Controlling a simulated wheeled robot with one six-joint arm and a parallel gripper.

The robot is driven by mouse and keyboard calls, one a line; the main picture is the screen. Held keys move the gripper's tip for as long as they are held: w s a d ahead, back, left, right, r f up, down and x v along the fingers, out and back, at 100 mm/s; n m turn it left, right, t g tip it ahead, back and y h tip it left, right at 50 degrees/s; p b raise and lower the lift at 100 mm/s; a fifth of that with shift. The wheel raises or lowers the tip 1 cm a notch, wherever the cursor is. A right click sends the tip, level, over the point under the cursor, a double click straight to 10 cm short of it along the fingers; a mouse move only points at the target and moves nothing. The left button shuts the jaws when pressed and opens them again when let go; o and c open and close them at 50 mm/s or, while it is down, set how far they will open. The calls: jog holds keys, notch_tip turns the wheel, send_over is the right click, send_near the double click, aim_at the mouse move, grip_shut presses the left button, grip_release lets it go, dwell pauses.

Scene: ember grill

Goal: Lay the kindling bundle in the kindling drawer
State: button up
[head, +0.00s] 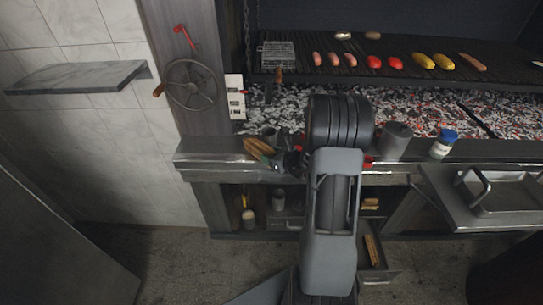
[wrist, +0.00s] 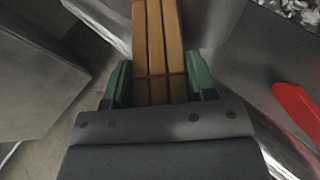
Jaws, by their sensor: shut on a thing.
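The kindling bundle (wrist: 156,42), several tan sticks side by side with a thin tie, lies between the green fingertips of my gripper (wrist: 158,82) in the wrist view. My gripper is shut on it. In the head view the bundle (head: 254,147) sticks out to the left of my gripper (head: 266,160), at the height of the grill's front ledge. I cannot tell whether it touches the ledge. An open drawer (head: 379,278) low at the right of my arm, probably the kindling drawer, holds a piece of wood (head: 372,250). My arm hides its left part.
The steel ledge (head: 215,160) carries a grey pot (head: 396,140) and a blue-capped jar (head: 443,144). Behind lies the ember bed (head: 430,112) under a grate with food. A shelf below holds cups (head: 249,218). A steel tray (head: 500,195) juts out at right.

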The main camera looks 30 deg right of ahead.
jog(key=shift+f, duration=0.15)
jog(key=shift+f+b, duration=0.15)
jog(key=shift+b, duration=0.15)
jog(key=o, duration=1)
